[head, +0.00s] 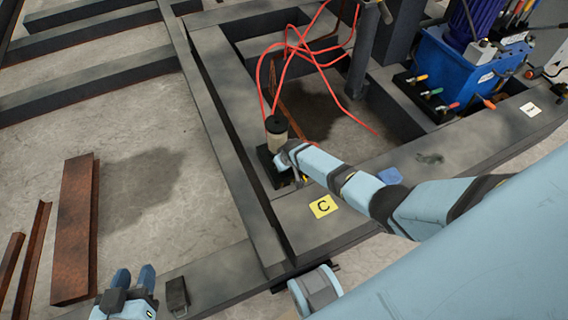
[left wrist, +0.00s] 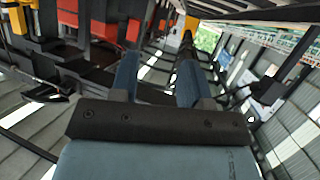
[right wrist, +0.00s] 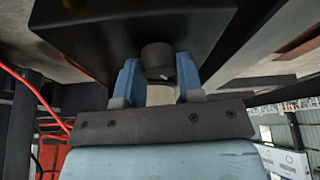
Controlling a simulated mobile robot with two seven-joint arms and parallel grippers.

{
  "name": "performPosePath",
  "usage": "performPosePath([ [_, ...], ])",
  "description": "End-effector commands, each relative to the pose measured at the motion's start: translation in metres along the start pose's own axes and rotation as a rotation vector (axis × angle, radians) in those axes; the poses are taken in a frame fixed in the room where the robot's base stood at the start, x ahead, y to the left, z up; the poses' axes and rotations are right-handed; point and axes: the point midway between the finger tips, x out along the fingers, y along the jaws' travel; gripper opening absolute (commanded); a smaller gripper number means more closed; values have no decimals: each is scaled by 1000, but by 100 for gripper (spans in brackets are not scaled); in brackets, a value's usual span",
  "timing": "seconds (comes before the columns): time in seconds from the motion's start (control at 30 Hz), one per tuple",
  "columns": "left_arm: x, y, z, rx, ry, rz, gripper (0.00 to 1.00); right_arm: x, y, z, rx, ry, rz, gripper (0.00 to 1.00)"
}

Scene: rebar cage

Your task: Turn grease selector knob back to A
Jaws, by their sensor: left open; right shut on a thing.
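The grease unit shows in the head view as a dark box (head: 268,168) with a pale reservoir and black cap (head: 276,124). My right arm reaches to it from the right, and the right gripper (head: 290,165) is at its near side, partly hidden by my wrist. In the right wrist view the fingers (right wrist: 158,80) are shut on a dark round knob (right wrist: 157,55) under the dark box (right wrist: 130,25). The knob's pointer and any letter marks cannot be made out. My left gripper (head: 134,281) is open and empty at the bottom left, away from the unit.
A yellow card marked C (head: 323,206) lies on the dark steel frame (head: 225,130). Red hoses (head: 291,45) run behind the grease unit. A blue hydraulic unit (head: 455,70) with coloured levers stands at upper right. A rusty steel beam (head: 74,230) lies on the floor at left.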

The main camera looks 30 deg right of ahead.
Motion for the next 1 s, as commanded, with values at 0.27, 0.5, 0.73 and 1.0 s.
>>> performPosePath([
  [0.27, -1, 0, 2, -2, -3, 0, 43, 0, 0, 0, 1, 0, 0, 58],
  [0.5, -1, 1, 2, -4, -3, 0, 43, 0, 0, 0, 1, 0, 0, 59],
  [0.73, -5, -1, -3, 7, -34, -9, 43, -21, 0, -1, 0, 1, 0, 59],
  [1.0, -14, -9, 13, 21, -143, -47, 43, -83, 0, -2, 0, 2, 0, 59],
])
